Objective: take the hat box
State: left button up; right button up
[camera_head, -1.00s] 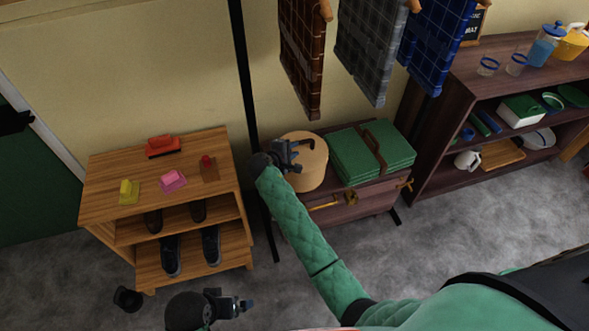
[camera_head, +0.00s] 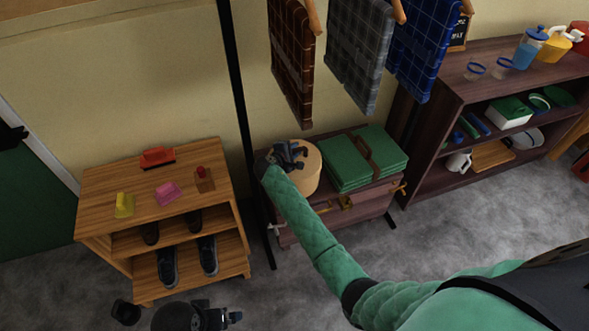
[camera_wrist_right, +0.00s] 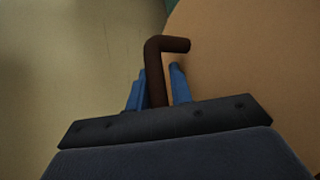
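The hat box (camera_head: 309,178) is a round tan box standing on the dark trunk, left of the green suitcase. Its flat side fills the right of the right wrist view (camera_wrist_right: 255,65). Its dark brown bent handle (camera_wrist_right: 157,75) stands between the blue fingers of my right gripper (camera_wrist_right: 158,92). The fingers are close together, with the handle held between them. In the head view my right gripper (camera_head: 290,155) covers the left part of the box's top. My left gripper (camera_head: 228,317) is low in the head view, away from the box; its finger opening is too small to judge.
The trunk (camera_head: 345,214) also bears the green suitcase (camera_head: 347,170). Plaid cloths (camera_head: 358,55) hang above. A dark rack post (camera_head: 236,90) stands left of the box. A wooden shoe shelf (camera_head: 150,215) is at left, a dark shelf unit (camera_head: 455,95) at right. Grey floor lies in front.

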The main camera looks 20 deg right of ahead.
grip_shut()
dwell(1.4)
